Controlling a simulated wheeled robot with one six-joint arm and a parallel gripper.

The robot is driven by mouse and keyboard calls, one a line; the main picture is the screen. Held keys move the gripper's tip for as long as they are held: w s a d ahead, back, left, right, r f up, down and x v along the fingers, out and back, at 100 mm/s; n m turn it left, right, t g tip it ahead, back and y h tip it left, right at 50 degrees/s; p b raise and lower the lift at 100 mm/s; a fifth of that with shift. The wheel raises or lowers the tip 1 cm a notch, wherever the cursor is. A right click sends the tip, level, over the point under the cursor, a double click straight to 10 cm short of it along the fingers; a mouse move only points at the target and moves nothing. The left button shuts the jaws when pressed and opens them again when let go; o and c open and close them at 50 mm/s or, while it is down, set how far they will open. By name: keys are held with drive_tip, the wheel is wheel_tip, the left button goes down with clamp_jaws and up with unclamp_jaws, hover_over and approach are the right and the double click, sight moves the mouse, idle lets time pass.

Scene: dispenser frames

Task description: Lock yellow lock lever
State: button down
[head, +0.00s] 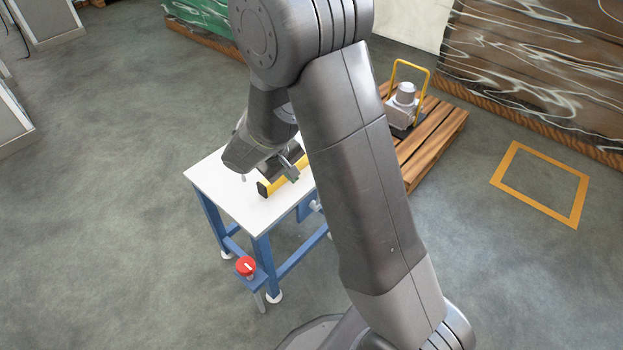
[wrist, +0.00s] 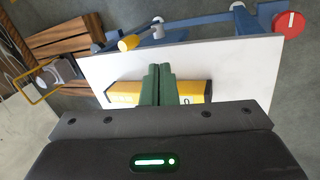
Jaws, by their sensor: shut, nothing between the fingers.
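A lever with a yellow cylindrical grip (wrist: 129,43) shows in the wrist view, on a grey rod beside the blue frame of a small workbench, just beyond the white tabletop's edge. I cannot tell its lock state. In the head view I cannot make out the yellow grip. My gripper (wrist: 158,70) has its two green fingers together and empty, in front of a yellow-and-black bar on the tabletop. In the wrist view the fingertips are to the right of and below the yellow grip, apart from it. In the head view the gripper (head: 292,170) is over the tabletop, partly hidden by my arm.
The white tabletop (head: 225,190) carries the yellow-and-black bar (head: 264,188). A red knob (head: 245,265) sits on a blue bracket at the bench's front. A wooden pallet (head: 430,145) with a grey device (head: 404,97) stands behind right. Floor to the left is clear.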

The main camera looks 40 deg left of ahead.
drive_tip(key=shift+s+a, duration=0.25)
drive_tip(key=w+d+f+b, duration=0.1)
drive_tip(key=w+f+b, duration=0.1)
drive_tip(key=w+f, duration=0.5)
drive_tip(key=shift+x, duration=1.2)
drive_tip(key=shift+d+r+p, duration=0.1)
drive_tip(key=shift+p, duration=0.75)
